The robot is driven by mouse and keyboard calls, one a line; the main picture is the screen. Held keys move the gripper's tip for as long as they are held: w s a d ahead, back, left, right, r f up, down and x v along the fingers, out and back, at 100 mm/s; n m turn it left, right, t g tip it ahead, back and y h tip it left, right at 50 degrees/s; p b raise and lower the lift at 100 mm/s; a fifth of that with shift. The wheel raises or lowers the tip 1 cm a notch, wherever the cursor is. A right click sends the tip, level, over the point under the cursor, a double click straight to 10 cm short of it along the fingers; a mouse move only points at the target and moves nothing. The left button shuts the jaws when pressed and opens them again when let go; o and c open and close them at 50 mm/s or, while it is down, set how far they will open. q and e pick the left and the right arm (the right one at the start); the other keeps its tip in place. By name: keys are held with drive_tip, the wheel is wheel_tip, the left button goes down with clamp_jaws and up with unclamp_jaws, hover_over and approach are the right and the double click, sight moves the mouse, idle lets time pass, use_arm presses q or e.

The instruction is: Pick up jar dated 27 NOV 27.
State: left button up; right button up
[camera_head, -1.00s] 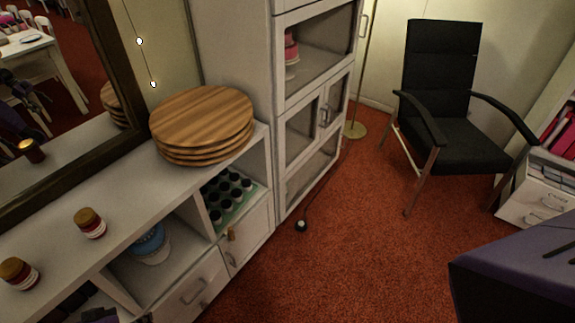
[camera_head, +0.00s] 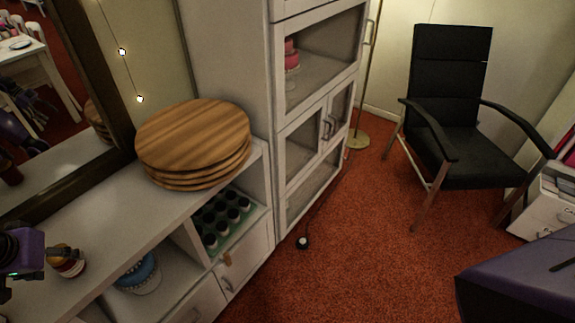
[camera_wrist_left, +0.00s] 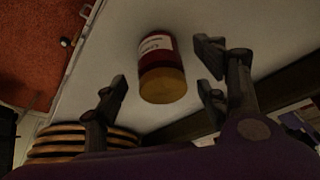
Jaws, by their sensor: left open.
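A jar (camera_head: 68,264) with a gold-brown lid, red body and white label stands on the white shelf top near the left edge of the head view. In the left wrist view the same jar (camera_wrist_left: 161,68) lies between the finger lines of my left gripper (camera_wrist_left: 163,80). The fingers are spread, with space on both sides of the jar. The label print is too small to read a date. In the head view my left gripper (camera_head: 62,250) is beside the jar and partly covers it. My right gripper is not in view.
A stack of round wooden boards (camera_head: 192,142) stands farther along the shelf top (camera_head: 120,220). Below are a blue-topped tub (camera_head: 138,275) and a green tray (camera_head: 232,228) of small dark-topped jars. A framed mirror (camera_head: 118,110) backs the shelf. A tall cabinet (camera_head: 230,75) stands beyond.

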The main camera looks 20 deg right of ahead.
use_arm(q)
drive_tip(key=x, duration=0.4)
drive_tip(key=shift+f, duration=0.1)
drive_tip(key=c, duration=1.3)
drive_tip(key=shift+c, duration=0.2)
